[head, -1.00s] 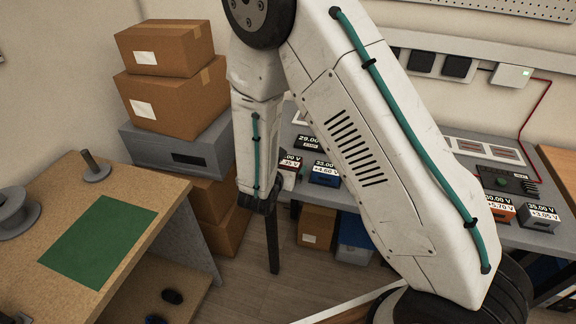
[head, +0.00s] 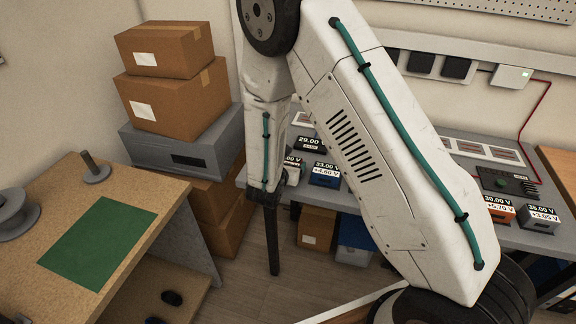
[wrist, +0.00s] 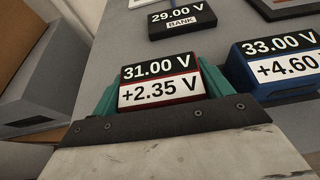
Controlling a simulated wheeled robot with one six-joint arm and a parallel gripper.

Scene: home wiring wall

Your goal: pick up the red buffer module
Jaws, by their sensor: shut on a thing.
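The red buffer module (wrist: 158,78) is a small box with a red edge, labelled 31.00 V and +2.35 V. In the wrist view it sits between the teal fingers of my gripper (wrist: 160,92), one finger on each side. My gripper is shut on it. In the head view my arm hides most of the gripper, and only a sliver of the module's label (head: 292,161) shows beside the arm. I cannot tell whether the module is clear of the bench surface.
A blue module (wrist: 278,65) labelled 33.00 V stands close on the right. A dark bank block (wrist: 181,18) labelled 29.00 V lies just behind. More modules, including an orange one (head: 497,212), stand farther right on the grey bench (head: 425,190). Boxes (head: 175,90) are stacked at the left.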

